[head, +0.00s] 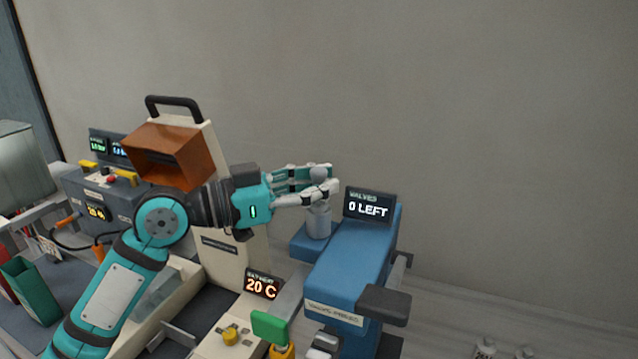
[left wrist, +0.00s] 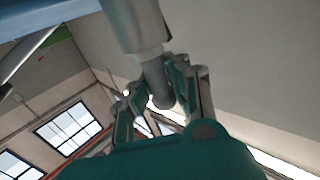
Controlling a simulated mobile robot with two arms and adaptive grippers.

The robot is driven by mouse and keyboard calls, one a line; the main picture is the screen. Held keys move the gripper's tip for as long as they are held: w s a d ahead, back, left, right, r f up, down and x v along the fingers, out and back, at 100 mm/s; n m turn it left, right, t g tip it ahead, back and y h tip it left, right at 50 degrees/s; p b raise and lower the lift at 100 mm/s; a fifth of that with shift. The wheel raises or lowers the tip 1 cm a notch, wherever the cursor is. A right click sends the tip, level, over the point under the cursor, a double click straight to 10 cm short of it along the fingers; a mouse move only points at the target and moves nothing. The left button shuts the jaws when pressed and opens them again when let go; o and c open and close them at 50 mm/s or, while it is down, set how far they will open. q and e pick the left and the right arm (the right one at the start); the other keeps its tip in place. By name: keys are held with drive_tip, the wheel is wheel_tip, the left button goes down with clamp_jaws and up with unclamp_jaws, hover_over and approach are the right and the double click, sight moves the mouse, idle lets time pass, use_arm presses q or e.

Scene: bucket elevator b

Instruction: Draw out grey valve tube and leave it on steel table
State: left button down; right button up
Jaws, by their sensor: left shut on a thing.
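The grey valve tube (head: 318,222) stands upright at the back end of the blue machine (head: 350,262). My left gripper (head: 328,186) comes in from the left, level, and is shut on the narrow upper part of the tube. A rounded grey knob shows between the fingers. In the left wrist view the tube (left wrist: 135,28) comes down from the top edge, and its narrow end lies between the fingers of my gripper (left wrist: 168,78). The tube's lower end meets the blue housing; I cannot tell how deep it sits. My right gripper is out of view.
A display (head: 369,206) reading "0 LEFT" stands right beside the tube. A cream machine with an orange-brown hopper (head: 170,155) and a "20 C" display (head: 262,285) stands behind and below my left arm. A green bin (head: 30,290) is at far left. I cannot identify the steel table.

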sight(317, 168)
use_arm(q)
drive_tip(key=shift+r, duration=0.4)
drive_tip(key=shift+d+r+p, duration=0.1)
drive_tip(key=shift+r+p, duration=0.25)
drive_tip(key=shift+p, duration=0.05)
idle(0.4)
drive_tip(key=shift+r, duration=0.1)
drive_tip(key=shift+a+r+p, duration=0.2)
drive_tip(key=shift+r+p, duration=0.6)
drive_tip(key=shift+r, duration=0.2)
drive_tip(key=shift+r+p, duration=0.35)
drive_tip(key=shift+r, duration=0.15)
drive_tip(key=shift+r+p, duration=1)
drive_tip(key=shift+r, duration=0.35)
drive_tip(key=shift+r+p, duration=1.4)
drive_tip(key=shift+r, duration=0.6)
